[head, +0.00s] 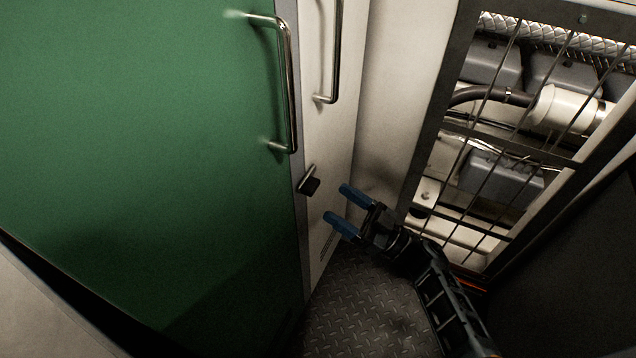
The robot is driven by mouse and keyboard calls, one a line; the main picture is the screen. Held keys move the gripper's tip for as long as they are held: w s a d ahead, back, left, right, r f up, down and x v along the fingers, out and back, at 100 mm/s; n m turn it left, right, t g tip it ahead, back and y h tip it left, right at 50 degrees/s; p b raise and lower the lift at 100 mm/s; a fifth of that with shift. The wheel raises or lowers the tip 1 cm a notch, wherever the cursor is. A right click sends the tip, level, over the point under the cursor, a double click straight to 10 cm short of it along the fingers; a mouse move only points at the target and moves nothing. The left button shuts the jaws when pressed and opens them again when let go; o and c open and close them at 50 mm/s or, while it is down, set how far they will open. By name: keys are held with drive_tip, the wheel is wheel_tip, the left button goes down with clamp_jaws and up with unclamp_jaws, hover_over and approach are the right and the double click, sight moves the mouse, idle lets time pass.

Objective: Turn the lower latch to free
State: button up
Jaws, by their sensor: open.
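The latch (309,181) is a small dark block with a short metal lever, on the edge of the white panel beside the green door. It sits below the two metal bar handles. The lever is tilted, its upper end to the right. My gripper (334,204) has blue fingertips and is open and empty. It is just right of and slightly below the latch in the picture, apart from it, with the fingers pointing left toward the panel. The latch is not covered by the gripper. No other latch shows clearly.
A green door (150,150) with a bar handle (291,90) fills the left. A white panel (335,150) with another bar handle (334,60) stands beside it. A barred frame (440,110) with pipes and boxes behind is at right. Diamond-plate floor (365,310) lies below.

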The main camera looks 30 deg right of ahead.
sight(316, 189)
drive_tip(key=x, duration=0.6)
drive_tip(key=shift+p, duration=0.3)
drive_tip(key=c, duration=1.1)
